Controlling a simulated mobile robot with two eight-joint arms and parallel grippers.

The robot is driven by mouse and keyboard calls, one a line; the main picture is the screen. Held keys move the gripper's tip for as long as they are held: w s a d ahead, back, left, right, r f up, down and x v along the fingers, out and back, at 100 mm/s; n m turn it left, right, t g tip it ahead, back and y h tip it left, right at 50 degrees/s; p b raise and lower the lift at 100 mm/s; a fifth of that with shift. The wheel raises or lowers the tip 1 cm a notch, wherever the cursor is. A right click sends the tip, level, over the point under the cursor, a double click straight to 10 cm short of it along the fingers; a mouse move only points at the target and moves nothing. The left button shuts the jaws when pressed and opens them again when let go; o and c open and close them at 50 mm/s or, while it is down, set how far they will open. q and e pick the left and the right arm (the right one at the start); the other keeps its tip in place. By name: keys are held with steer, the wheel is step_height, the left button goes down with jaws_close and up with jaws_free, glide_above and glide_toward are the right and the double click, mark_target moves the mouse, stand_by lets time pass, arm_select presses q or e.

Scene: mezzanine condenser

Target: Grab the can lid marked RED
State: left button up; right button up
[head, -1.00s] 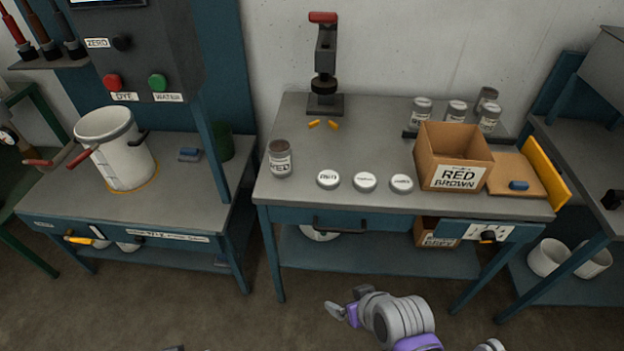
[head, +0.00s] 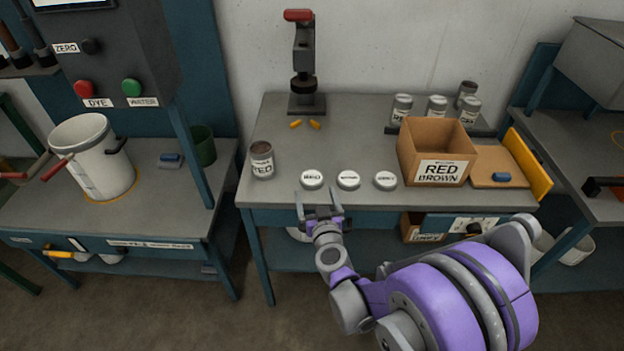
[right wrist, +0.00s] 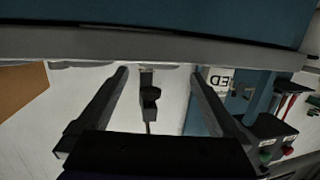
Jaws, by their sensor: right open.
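Three white can lids lie in a row near the front edge of the middle bench (head: 360,112). The leftmost lid (head: 312,180) reads RED. The middle lid (head: 348,180) and the right lid (head: 385,180) have print too small to read. My right gripper (head: 318,197) is open and empty at the bench's front edge, just in front of the RED lid and apart from it. In the right wrist view the picture is upside down, and the open fingers (right wrist: 158,72) point toward the bench edge (right wrist: 150,44). My left gripper is not in view.
A can labelled RED (head: 262,162) stands left of the lids. A cardboard box marked RED BROWN (head: 436,150) stands to their right. A press (head: 305,62) and two small orange pieces are behind. Several cans stand at the back right.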

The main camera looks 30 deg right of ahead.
mark_target(313, 180)
steer(key=shift+p+x, duration=0.35)
steer(key=shift+x, duration=2.8)
steer(key=shift+d+r, duration=0.1)
steer(key=shift+r, duration=0.1)
steer(key=c, duration=1.1)
